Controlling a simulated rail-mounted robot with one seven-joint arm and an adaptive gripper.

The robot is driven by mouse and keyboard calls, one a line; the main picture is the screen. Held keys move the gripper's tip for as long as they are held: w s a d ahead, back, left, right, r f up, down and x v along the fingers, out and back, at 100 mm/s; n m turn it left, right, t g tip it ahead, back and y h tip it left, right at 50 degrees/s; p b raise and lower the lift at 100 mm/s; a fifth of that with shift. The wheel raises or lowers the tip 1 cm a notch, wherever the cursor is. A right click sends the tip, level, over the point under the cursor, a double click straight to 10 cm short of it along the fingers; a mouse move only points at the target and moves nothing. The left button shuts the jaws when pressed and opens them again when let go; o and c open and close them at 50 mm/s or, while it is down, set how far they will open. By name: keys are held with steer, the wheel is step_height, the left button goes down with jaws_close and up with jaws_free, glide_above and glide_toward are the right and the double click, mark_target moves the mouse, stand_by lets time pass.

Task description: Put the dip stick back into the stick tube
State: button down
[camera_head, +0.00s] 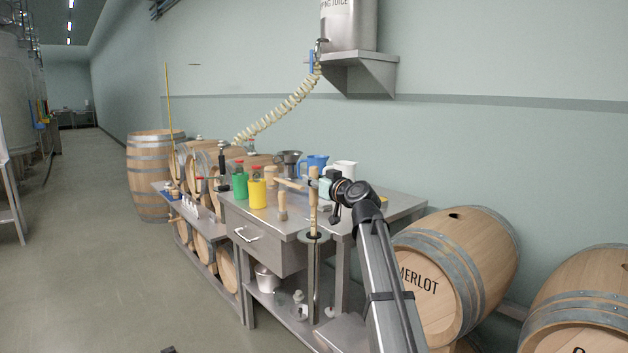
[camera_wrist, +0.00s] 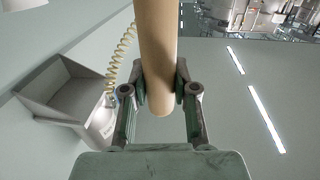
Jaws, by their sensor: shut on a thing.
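My gripper (camera_head: 322,187) is shut on a pale wooden rod, the dip stick (camera_head: 313,204), above the front right of the steel table. The stick is held roughly upright. In the wrist view the stick (camera_wrist: 157,45) lies between the two fingers (camera_wrist: 160,85), with its rounded end towards the palm. Below the stick in the head view, a slim upright steel tube (camera_head: 314,280), seemingly the stick tube, stands at the table's front, with a ring-like collar near the stick's lower end. I cannot tell whether the stick is inside the tube or just in front of it.
The steel table (camera_head: 262,222) bears a wooden-handled tool (camera_head: 282,207), green (camera_head: 240,184) and yellow (camera_head: 257,193) containers, and blue (camera_head: 313,163) and white (camera_head: 345,168) jugs. The floor at left is clear.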

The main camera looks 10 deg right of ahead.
mark_target(317, 198)
steer(key=shift+f+b, duration=2.05)
steer(key=shift+f, duration=0.6)
steer(key=shift+b, duration=0.35)
steer(key=c, duration=0.8)
jaws_free()
steer(key=v, duration=1.2)
steer(key=shift+r, duration=0.15)
